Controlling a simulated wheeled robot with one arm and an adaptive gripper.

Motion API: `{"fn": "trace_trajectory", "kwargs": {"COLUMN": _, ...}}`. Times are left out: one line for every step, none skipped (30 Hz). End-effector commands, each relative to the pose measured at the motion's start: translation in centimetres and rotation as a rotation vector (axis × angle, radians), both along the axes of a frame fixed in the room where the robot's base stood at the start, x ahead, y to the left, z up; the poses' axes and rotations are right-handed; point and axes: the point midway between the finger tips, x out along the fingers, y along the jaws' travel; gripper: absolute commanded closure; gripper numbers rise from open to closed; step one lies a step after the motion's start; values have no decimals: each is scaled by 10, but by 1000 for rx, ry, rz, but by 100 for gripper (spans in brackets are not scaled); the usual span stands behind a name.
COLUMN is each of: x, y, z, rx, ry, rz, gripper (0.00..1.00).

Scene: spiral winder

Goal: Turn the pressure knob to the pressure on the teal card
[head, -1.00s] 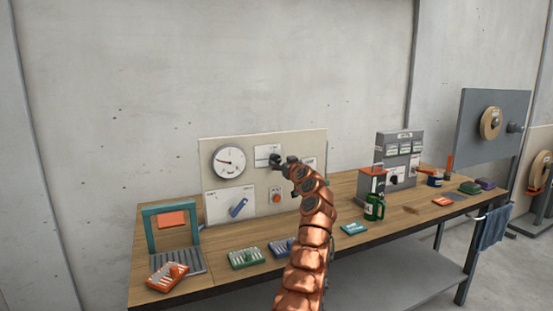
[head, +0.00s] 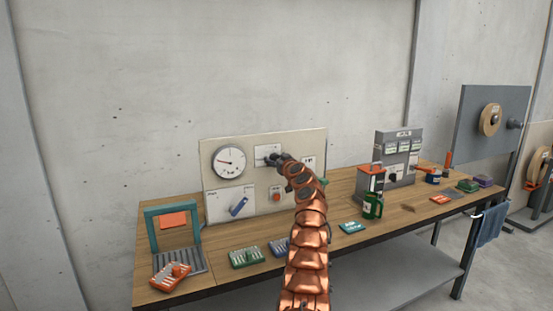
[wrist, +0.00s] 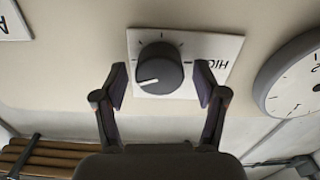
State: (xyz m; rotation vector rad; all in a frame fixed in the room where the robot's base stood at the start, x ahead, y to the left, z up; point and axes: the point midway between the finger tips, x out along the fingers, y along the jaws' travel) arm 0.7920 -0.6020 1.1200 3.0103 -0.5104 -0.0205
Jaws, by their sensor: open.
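The pressure knob (wrist: 160,70) is a dark round knob with a white pointer line on a white plate (wrist: 205,45) with tick marks and lettering. My gripper (wrist: 160,85) is open, with one finger on each side of the knob; I cannot tell whether they touch it. In the head view my gripper (head: 272,160) is at the panel (head: 250,145) and hides the knob. The round gauge (head: 230,162) has its needle toward the left; part of it shows in the wrist view (wrist: 295,80). The teal card (head: 352,227) lies on the bench, its print too small to read.
The panel also has a blue lever (head: 239,207) and an orange button (head: 277,197).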

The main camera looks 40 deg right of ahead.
Motion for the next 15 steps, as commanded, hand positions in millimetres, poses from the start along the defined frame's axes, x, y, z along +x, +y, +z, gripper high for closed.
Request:
{"fn": "trace_trajectory", "kwargs": {"x": 0, "y": 0, "z": 0, "rx": 0, "ry": 0, "rz": 0, "gripper": 29}}
{"fn": "trace_trajectory", "kwargs": {"x": 0, "y": 0, "z": 0, "rx": 0, "ry": 0, "rz": 0, "gripper": 29}}
{"fn": "trace_trajectory", "kwargs": {"x": 0, "y": 0, "z": 0, "rx": 0, "ry": 1, "rz": 0, "gripper": 29}}
{"fn": "trace_trajectory", "kwargs": {"x": 0, "y": 0, "z": 0, "rx": 0, "ry": 1, "rz": 0, "gripper": 29}}
{"fn": "trace_trajectory", "kwargs": {"x": 0, "y": 0, "z": 0, "rx": 0, "ry": 0, "rz": 0, "gripper": 29}}
{"fn": "trace_trajectory", "kwargs": {"x": 0, "y": 0, "z": -1, "rx": 0, "ry": 1, "rz": 0, "gripper": 29}}
{"fn": "trace_trajectory", "kwargs": {"x": 0, "y": 0, "z": -1, "rx": 0, "ry": 1, "rz": 0, "gripper": 29}}
{"fn": "trace_trajectory", "kwargs": {"x": 0, "y": 0, "z": -1, "rx": 0, "ry": 1, "rz": 0, "gripper": 30}}
{"fn": "trace_trajectory", "kwargs": {"x": 0, "y": 0, "z": -1, "rx": 0, "ry": 1, "rz": 0, "gripper": 34}}
{"fn": "trace_trajectory", "kwargs": {"x": 0, "y": 0, "z": -1, "rx": 0, "ry": 1, "rz": 0, "gripper": 37}}
{"fn": "trace_trajectory", "kwargs": {"x": 0, "y": 0, "z": -1, "rx": 0, "ry": 1, "rz": 0, "gripper": 40}}
{"fn": "trace_trajectory", "kwargs": {"x": 0, "y": 0, "z": -1, "rx": 1, "ry": 1, "rz": 0, "gripper": 44}}
{"fn": "trace_trajectory", "kwargs": {"x": 0, "y": 0, "z": -1, "rx": 1, "ry": 1, "rz": 0, "gripper": 48}}
{"fn": "trace_trajectory", "kwargs": {"x": 0, "y": 0, "z": -1, "rx": 1, "ry": 1, "rz": 0, "gripper": 51}}
{"fn": "trace_trajectory", "kwargs": {"x": 0, "y": 0, "z": -1, "rx": 1, "ry": 1, "rz": 0, "gripper": 55}}
